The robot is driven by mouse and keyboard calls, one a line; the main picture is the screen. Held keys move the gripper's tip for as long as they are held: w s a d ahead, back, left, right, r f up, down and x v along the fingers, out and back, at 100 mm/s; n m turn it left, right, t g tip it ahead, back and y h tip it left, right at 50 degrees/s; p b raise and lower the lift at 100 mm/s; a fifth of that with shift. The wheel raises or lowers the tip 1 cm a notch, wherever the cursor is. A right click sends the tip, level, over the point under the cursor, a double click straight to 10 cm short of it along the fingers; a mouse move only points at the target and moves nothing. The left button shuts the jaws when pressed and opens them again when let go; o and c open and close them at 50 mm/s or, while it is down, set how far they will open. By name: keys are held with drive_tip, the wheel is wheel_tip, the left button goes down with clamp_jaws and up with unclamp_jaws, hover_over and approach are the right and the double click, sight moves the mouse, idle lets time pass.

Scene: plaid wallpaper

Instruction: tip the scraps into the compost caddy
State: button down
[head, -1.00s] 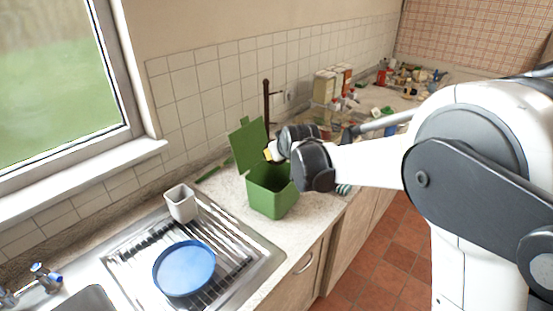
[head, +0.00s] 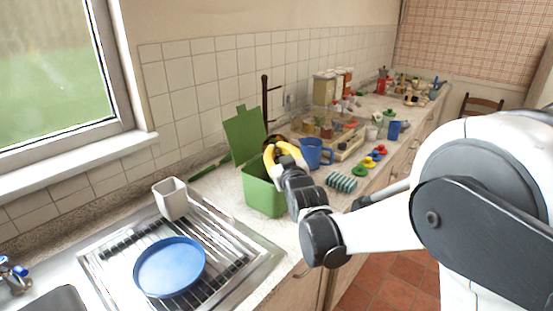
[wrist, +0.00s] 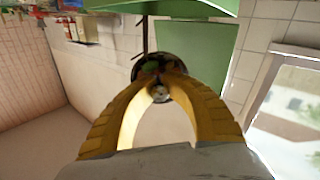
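The green compost caddy (head: 262,194) stands on the counter beyond the drainer, its hinged lid (head: 245,134) raised at the back. My gripper (head: 274,150), with yellow curved fingers, is over the caddy's opening and hides much of it. In the wrist view its fingers (wrist: 160,82) close together on a small dark round bowl (wrist: 139,68). Green and red bits, apparently the scraps (wrist: 153,66), show inside it. The bowl's brown edge (head: 275,138) just shows behind the fingers in the head view. How far the bowl is tilted is hard to tell.
A blue jug (head: 314,153) stands close to the right of my gripper. A striped sponge (head: 341,182) and a tray of jars (head: 325,128) are on the counter.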

drive_tip(key=shift+w+f+t+y+b, duration=0.1)
drive_tip(key=shift+f+t+y+b, duration=0.45)
drive_tip(key=shift+t+b, duration=0.7)
drive_tip(key=shift+f+t+y+b, duration=0.25)
drive_tip(key=shift+f+t+b, duration=0.6)
drive_tip(key=shift+t, duration=0.6)
drive_tip(key=shift+r, duration=0.1)
